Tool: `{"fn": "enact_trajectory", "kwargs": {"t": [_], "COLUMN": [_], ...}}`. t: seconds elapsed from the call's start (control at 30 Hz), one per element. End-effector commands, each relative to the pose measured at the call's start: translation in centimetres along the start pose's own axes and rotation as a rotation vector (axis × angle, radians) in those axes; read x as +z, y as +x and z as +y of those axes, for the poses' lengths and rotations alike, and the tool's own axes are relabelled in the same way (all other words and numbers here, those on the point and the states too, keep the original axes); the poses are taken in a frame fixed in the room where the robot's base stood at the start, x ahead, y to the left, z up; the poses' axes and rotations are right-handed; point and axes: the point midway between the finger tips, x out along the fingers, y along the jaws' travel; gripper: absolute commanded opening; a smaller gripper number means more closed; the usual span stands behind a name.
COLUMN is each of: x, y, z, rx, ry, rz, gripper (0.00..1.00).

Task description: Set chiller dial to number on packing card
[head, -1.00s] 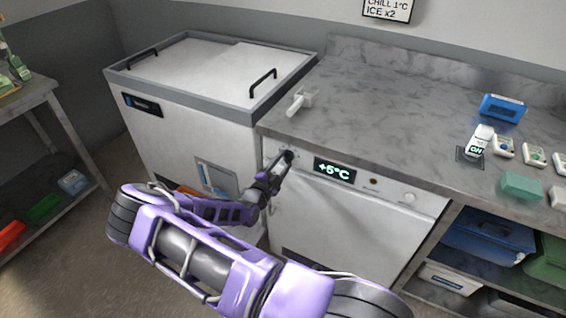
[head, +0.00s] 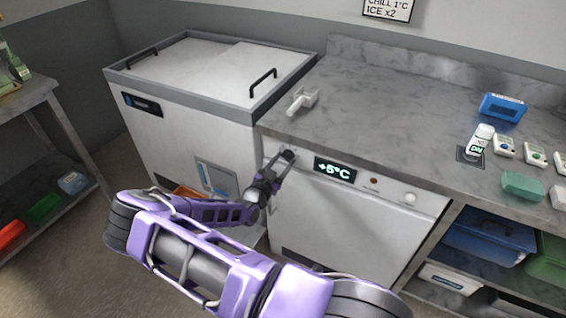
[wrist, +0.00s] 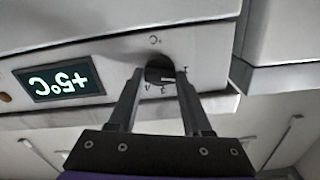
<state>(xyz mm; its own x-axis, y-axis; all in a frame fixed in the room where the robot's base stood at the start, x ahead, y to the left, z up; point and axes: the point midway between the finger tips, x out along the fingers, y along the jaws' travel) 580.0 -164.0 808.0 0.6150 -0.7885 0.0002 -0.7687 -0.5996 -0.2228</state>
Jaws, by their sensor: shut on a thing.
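The chiller (head: 330,215) is the white front under the counter. Its display (head: 334,171) reads +5°C and shows upside down in the wrist view (wrist: 60,82). The chiller dial (wrist: 158,70) is a dark round knob left of the display in the head view, with small marks around it. My gripper (wrist: 160,78) is shut on the dial, one finger at each side. In the head view my gripper (head: 287,160) partly hides the dial.
A chest freezer (head: 190,120) with a grey rim and black handles stands to the left. A white scoop (head: 301,101) lies on the counter (head: 385,110). A blue box (head: 503,107) and several small devices are at the right. A shelf stands at far left.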

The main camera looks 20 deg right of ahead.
Motion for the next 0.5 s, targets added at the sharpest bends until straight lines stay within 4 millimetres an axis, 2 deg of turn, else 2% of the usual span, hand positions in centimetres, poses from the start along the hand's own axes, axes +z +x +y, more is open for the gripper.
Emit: {"fn": "enact_trajectory", "kwargs": {"t": [0.5], "x": [0.02], "y": [0.0], "z": [-0.01], "rx": [-0.001], "ry": [-0.068], "rz": [-0.001], "gripper": [0.0]}}
